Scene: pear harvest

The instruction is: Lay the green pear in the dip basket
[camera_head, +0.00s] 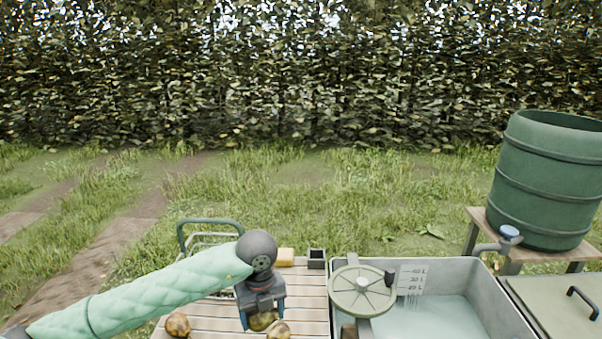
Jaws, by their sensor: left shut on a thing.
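My left gripper (262,318) points down over the slatted wooden table and is shut on a yellow-green pear (263,321), which is mostly hidden by the fingers. A wire basket with a green looped handle (210,221), which looks like the dip basket, stands behind my left forearm; the arm hides most of it. The held pear is in front and to the right of this basket, apart from it. My right gripper is out of view.
Brownish pears (178,324) (279,331) lie on the table (306,290) on both sides of the gripper. Right are a handwheel (362,291), water tank (512,300) and green barrel (546,180).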

